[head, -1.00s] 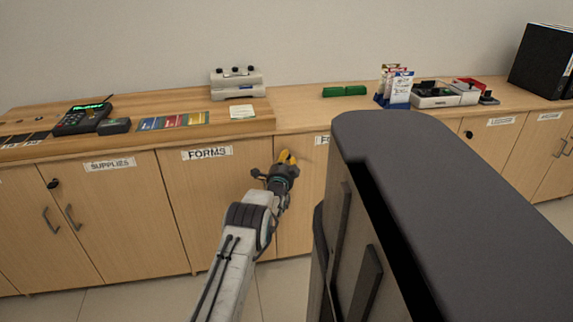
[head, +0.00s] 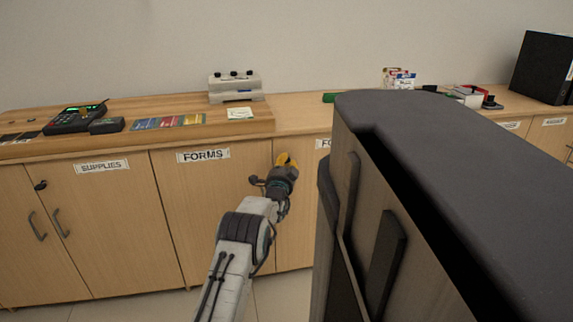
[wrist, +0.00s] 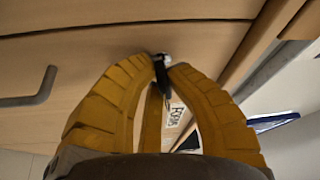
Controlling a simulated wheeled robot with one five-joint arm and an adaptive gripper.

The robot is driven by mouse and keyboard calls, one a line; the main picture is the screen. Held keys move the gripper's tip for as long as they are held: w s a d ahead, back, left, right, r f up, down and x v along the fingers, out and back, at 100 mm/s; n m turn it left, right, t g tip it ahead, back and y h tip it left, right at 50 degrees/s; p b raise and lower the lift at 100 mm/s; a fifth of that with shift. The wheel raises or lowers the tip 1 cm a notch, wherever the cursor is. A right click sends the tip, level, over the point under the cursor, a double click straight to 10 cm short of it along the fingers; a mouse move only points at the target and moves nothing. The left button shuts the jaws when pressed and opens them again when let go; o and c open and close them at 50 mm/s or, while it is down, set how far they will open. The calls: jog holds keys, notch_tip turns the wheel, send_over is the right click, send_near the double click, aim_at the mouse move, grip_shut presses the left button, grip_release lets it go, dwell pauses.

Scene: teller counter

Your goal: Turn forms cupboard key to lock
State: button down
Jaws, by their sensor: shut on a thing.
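The forms cupboard (head: 205,200) has light wood doors under the counter and a "FORMS" label (head: 203,155) on the left door. My gripper (head: 284,159) is at the upper part of the cupboard front, close to the seam between the two doors. In the wrist view the yellow fingers (wrist: 162,68) are shut on the black key (wrist: 163,82). The key sits at a small silver lock (wrist: 162,58) in the door face. Its turn angle is hard to tell. In the head view my gripper hides the key and lock.
The supplies cupboard (head: 100,225) stands to the left with its own dark key (head: 41,185). A door handle (wrist: 30,88) shows in the wrist view. The counter above holds a card terminal (head: 75,118), a white device (head: 234,88) and leaflets (head: 399,79).

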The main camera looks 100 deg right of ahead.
jog(key=shift+w, duration=0.15)
jog(key=c, duration=1.2)
grip_release()
jog(key=shift+v, duration=5.95)
